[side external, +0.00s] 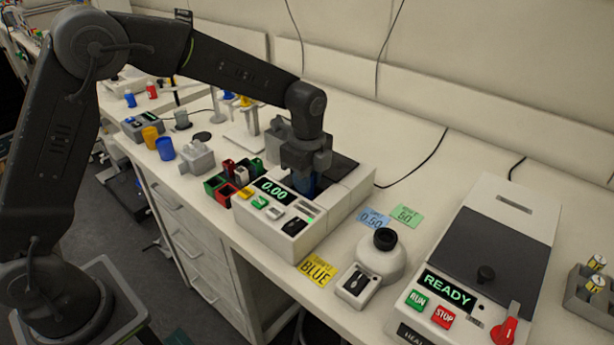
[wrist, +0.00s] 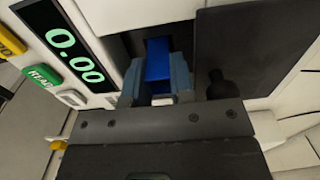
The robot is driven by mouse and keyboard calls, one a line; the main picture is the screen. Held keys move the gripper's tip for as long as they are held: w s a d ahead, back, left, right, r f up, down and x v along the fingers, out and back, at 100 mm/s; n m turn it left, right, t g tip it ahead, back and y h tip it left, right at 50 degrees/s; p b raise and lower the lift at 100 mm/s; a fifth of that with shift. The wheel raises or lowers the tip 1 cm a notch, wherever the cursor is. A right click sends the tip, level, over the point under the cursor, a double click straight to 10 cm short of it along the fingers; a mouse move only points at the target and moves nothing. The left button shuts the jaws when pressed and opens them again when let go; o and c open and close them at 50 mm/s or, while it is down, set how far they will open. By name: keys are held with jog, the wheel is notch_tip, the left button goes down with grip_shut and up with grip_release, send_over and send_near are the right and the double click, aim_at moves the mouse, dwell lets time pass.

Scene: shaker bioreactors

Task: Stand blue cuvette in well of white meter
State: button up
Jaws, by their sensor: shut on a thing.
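The white meter (side external: 318,229) stands on the bench with its display reading 0.00. The display also shows in the wrist view (wrist: 75,45). My gripper (side external: 303,180) points down over the meter's dark top opening. In the wrist view my gripper (wrist: 160,78) is shut on the blue cuvette (wrist: 158,57), whose blue top shows between the fingers. The cuvette's lower end and the well are hidden, so I cannot tell how deep it sits or whether it touches the bottom.
A dark lid (wrist: 250,45) with a knob lies right of the fingers. A colored rack (side external: 222,190) stands left of the meter. A round-topped device (side external: 380,258) and a READY machine (side external: 480,265) stand to the right. A yellow BLUE card (side external: 317,268) lies in front.

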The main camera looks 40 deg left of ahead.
jog(key=shift+f, duration=0.3)
dwell(0.4)
jog(key=shift+f, duration=0.25)
jog(key=o, duration=0.8)
jog(key=shift+r, duration=3.55)
